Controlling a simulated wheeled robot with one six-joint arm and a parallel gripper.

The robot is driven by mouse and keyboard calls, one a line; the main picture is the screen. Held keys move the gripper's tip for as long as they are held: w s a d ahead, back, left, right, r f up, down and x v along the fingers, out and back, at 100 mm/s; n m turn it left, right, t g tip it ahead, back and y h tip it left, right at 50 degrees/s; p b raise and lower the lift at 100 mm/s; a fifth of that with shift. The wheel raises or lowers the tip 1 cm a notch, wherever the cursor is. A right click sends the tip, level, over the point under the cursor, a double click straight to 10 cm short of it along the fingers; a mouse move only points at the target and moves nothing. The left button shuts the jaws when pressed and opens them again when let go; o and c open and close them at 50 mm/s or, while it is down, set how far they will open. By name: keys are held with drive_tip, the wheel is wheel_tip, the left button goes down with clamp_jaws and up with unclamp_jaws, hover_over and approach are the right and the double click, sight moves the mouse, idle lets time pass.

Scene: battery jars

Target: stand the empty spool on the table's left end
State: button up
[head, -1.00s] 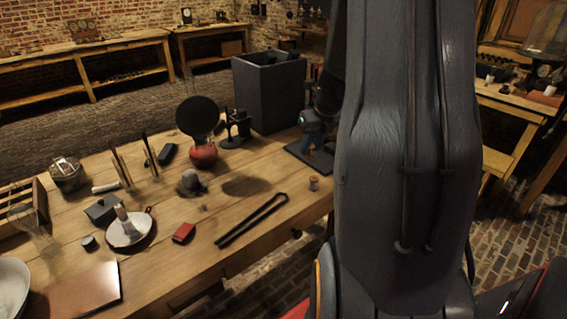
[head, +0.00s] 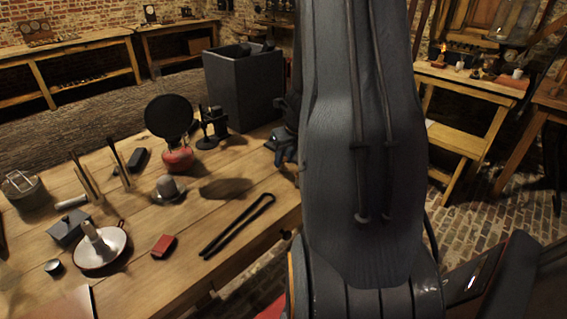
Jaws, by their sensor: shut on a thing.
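The wooden table (head: 215,228) runs across the left half of the head view, and its left end is cut off by the picture's edge. My arm fills the middle of the view. My gripper and whatever is in its jaws do not show; they may be behind the arm. I cannot pick out the empty spool. A small tan cylinder that stood near the table's right edge earlier is not visible now, and the arm covers part of that area.
A red block (head: 163,246) and black tongs (head: 236,225) lie nearer the front. A tall dark bin (head: 235,90) stands behind.

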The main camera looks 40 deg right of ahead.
drive_tip(key=shift+f, duration=0.3)
drive_tip(key=shift+f, duration=0.15)
drive_tip(key=o, duration=1)
